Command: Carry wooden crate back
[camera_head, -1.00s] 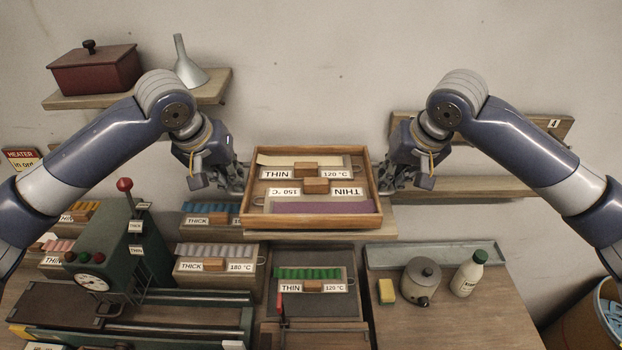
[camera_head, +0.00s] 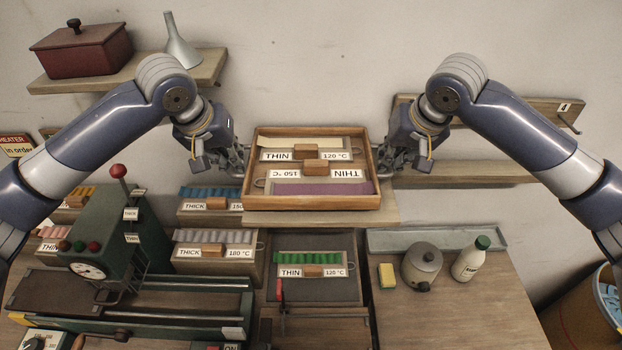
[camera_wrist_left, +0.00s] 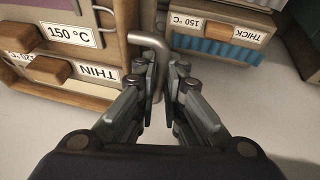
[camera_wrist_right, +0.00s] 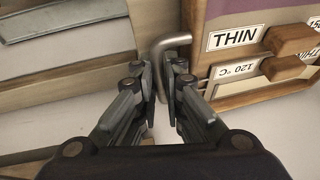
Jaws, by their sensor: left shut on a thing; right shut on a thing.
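The wooden crate (camera_head: 312,203) is held level between my two grippers, in the middle of the head view. Inside it lie two THIN cassettes, a cream one labelled 120 °C (camera_head: 312,144) and a purple one labelled 150 °C (camera_head: 320,188). My left gripper (camera_wrist_left: 159,82) is shut on the crate's bent metal handle (camera_wrist_left: 150,42) at its left side. My right gripper (camera_wrist_right: 164,84) is shut on the matching metal handle (camera_wrist_right: 170,42) at its right side. The crate appears over a wooden wall shelf (camera_head: 375,216); whether it touches the shelf is hidden.
A red lidded box (camera_head: 82,52) and a funnel (camera_head: 181,48) stand on the upper left shelf. Below are a green machine (camera_head: 100,232), several THICK cassettes and a green THIN cassette (camera_head: 308,262).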

